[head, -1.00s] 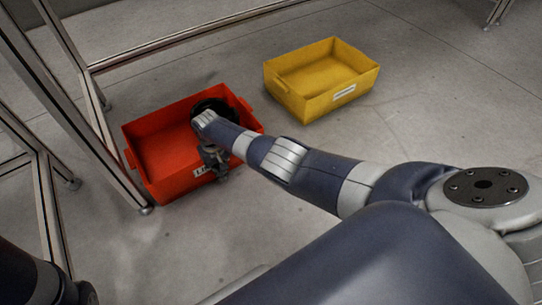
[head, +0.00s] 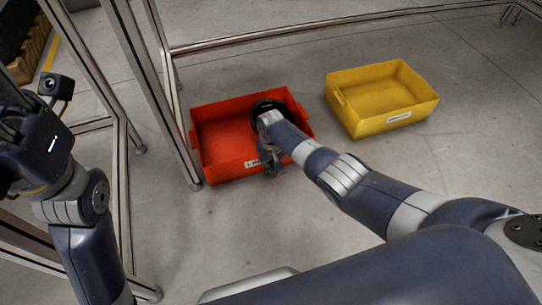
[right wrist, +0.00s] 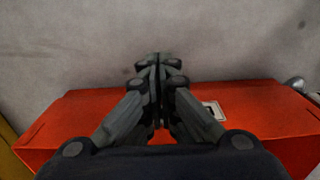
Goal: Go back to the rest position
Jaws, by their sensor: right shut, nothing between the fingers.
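My right gripper (head: 270,168) points down by the front wall of a red crate (head: 222,165), near its label. In the right wrist view its fingers (right wrist: 158,62) are together, with nothing between them. Their tips show against grey floor, and the red crate wall (right wrist: 250,125) lies behind them. A black round thing (head: 262,105) shows behind my right wrist at the crate; I cannot tell whether it is a helmet shell or part of my arm. My left gripper (head: 14,125) is raised at the left edge, cut off by the frame, so its fingers are unclear.
A yellow crate (head: 388,122) with a label stands on the floor right of the red one and looks empty. A metal frame post (head: 160,95) stands close to the red crate's left side. Grey floor (head: 475,150) is clear at the right.

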